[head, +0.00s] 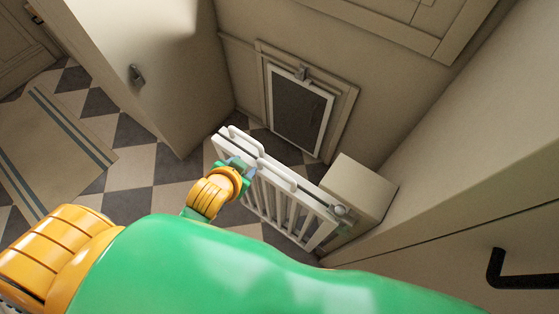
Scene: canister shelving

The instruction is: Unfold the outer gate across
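A white slatted gate (290,205) stands folded, its panels lying close together. It runs from the middle of the head view down to a cream block at the right. Rounded white loops rise along its top rail, and a round grey fitting (340,210) sits at its right end. My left gripper (243,168) is at the top rail near the gate's left part, with its fingertips against or right beside the white bars. Whether the fingers are closed on a bar is too small to tell. My green arm hides the floor in front. My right gripper is not in view.
A cream block (359,190) stands at the gate's right end beside the wall. Behind the gate is a framed dark panel (298,110) in the wall. A cream cabinet or door (150,60) stands at left. Checkered floor (130,165) and a striped rug (50,150) lie open at left.

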